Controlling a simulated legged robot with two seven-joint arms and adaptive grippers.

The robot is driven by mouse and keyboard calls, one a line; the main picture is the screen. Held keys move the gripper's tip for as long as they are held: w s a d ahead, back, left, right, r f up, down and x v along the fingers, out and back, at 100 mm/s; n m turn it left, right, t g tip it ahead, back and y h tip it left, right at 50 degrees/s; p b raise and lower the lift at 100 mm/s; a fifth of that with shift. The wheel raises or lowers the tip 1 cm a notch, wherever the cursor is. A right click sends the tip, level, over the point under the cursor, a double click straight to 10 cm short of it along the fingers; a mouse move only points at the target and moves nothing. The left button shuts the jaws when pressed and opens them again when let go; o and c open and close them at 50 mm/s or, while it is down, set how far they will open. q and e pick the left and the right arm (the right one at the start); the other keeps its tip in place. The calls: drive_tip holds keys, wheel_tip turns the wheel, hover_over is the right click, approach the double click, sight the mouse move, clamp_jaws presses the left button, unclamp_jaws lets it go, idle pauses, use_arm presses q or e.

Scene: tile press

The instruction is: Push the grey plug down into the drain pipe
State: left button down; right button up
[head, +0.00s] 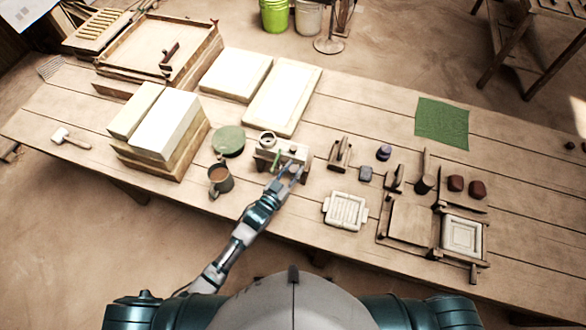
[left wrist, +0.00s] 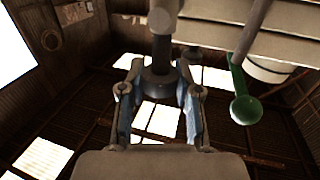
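My left gripper (head: 292,172) reaches over the near side of a small cream bench unit (head: 267,154) in the head view. Its fingers are apart. In the left wrist view the fingers (left wrist: 159,68) stand on either side of a dark grey cylindrical piece (left wrist: 160,86), with a lighter grey rod or pipe (left wrist: 162,22) above it in the picture. I cannot tell whether this piece is the plug or part of the drain pipe, or whether the fingers touch it. The plug is not clearly distinguishable in the head view. My right gripper is not in view.
A green ball-ended lever (left wrist: 244,108) is right of the fingers in the left wrist view. A mug (head: 220,181) and a green disc (head: 229,140) stand left of the unit. A cream slatted tray (head: 345,211) lies to the right. Wooden blocks (head: 339,155) stand nearby.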

use_arm(q)
wheel_tip(320, 180, down, 3)
drive_tip(key=shift+r+b, duration=0.2)
drive_tip(key=shift+b, duration=0.45)
drive_tip(key=c, duration=1.2)
unclamp_jaws()
drive_tip(key=o, duration=0.4)
drive_tip(key=shift+w, duration=0.1)
drive_tip(key=shift+w+d, duration=0.1)
drive_tip(key=v, duration=1.2)
drive_tip(key=shift+f, duration=0.1)
